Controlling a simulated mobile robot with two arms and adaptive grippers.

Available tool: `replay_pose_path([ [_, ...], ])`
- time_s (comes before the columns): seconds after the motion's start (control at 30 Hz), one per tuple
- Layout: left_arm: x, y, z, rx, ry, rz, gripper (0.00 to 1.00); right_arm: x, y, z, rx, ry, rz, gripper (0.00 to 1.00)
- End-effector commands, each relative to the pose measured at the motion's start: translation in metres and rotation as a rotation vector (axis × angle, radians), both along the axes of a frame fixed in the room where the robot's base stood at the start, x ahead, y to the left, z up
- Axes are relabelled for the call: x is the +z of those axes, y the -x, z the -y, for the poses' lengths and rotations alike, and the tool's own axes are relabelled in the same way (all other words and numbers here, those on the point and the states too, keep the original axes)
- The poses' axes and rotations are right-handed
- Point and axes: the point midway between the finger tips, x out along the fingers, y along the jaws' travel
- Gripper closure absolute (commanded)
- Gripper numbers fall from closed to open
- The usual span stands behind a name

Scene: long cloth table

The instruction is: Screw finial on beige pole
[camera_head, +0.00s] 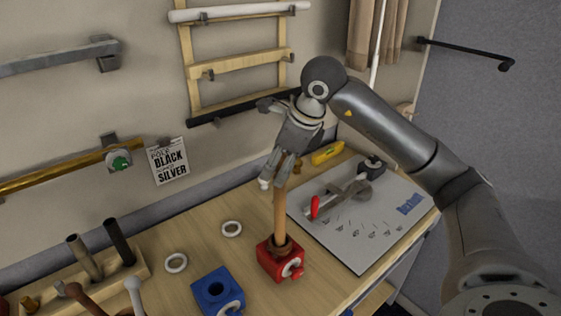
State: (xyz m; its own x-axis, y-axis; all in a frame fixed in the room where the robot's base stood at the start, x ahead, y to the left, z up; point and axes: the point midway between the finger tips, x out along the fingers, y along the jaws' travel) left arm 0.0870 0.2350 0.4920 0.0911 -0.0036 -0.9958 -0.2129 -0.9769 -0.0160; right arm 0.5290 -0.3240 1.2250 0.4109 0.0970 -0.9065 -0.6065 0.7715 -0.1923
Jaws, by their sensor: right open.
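A tan wooden pole (280,214), the likely beige pole, stands upright in a red block-shaped holder (279,262) on the table. My right gripper (277,182) points down at the pole's top end. Its fingers are open around or just in front of that end; I cannot tell which. They hide the tip of the pole, so I cannot see whether a finial sits there. A small pale bit shows at the left fingertip, too small to identify. My left gripper is out of view.
A blue holder (217,293) and white rings (176,263) are left of the red holder. A rack of rods (128,271) stands front left. Right is a grey mat (372,244) with a red-handled clamp (340,199). A yellow level (327,153) lies behind.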

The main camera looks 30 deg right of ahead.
Motion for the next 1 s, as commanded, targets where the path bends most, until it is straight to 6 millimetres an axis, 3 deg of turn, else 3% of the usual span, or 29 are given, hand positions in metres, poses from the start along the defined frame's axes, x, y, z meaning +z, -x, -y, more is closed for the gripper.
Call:
replay_pose_path([
  [0.27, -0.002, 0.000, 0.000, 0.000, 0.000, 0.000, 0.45, -0.001, 0.000, 0.001, 0.079, 0.000, -0.002, 0.35],
  [1.0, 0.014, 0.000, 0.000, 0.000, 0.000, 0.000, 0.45, 0.002, 0.000, 0.000, 0.814, -0.004, -0.001, 0.35],
])
